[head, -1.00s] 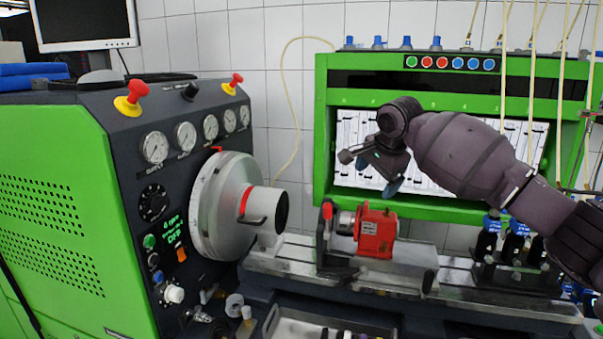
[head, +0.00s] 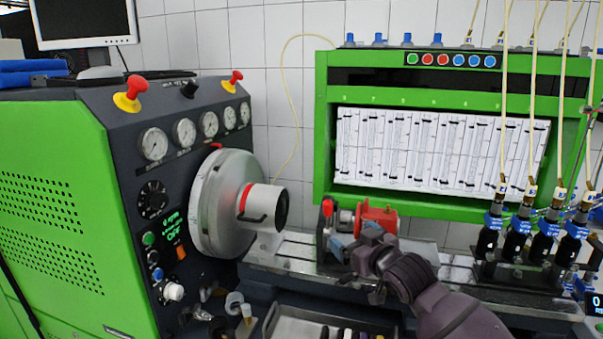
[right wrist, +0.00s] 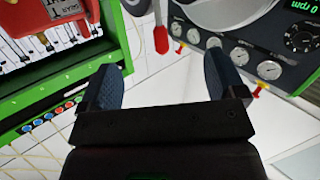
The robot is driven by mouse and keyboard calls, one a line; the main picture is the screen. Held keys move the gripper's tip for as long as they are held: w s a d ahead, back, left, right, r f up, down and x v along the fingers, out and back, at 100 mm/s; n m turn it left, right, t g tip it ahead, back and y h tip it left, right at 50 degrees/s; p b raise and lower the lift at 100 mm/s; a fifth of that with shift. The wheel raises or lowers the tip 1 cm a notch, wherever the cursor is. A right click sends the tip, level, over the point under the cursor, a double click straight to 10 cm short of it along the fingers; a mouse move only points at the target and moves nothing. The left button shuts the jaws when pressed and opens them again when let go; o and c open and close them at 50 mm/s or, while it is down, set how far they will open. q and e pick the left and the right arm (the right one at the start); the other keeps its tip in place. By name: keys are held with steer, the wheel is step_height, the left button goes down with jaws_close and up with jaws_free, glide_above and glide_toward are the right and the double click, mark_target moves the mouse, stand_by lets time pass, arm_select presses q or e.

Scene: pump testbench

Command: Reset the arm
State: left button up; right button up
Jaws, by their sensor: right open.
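My right gripper (head: 353,240) is low in front of the red pump (head: 378,214) on the bench rail, and hides its lower part. In the right wrist view my right gripper (right wrist: 165,82) has its two blue fingertips wide apart with nothing between them. The red pump (right wrist: 40,14) shows there at the top left, outside the fingers. A red-ended lever (head: 327,208) stands just left of the pump; its red end also shows in the right wrist view (right wrist: 161,39), ahead of the gap between the fingers. My left gripper is out of view.
The green cabinet (head: 45,200) with gauges and a large silver drive disc (head: 212,200) stands at the left. A green frame with a white tube panel (head: 440,150) is behind. Several injectors with hoses (head: 517,235) stand at the right. A tray (head: 285,329) lies in front.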

steer(key=s+d+f+m+g+h, duration=0.1)
steer(key=s+d+f, duration=0.4)
steer(key=s+f, duration=0.6)
steer(key=s+d+f+m+g+h, duration=0.1)
steer(key=s+d+f+m+h, duration=0.2)
steer(key=s+f, duration=0.7)
steer(key=s+d+f+m+g+h, duration=0.1)
steer(key=s+d+f+h, duration=0.2)
steer(key=s+d+f, duration=0.5)
steer(key=s+f+b, duration=0.1)
steer(key=s+f, duration=0.2)
steer(key=s, duration=0.4)
steer(key=shift+f+m+g, duration=0.3)
steer(key=shift+m, duration=0.1)
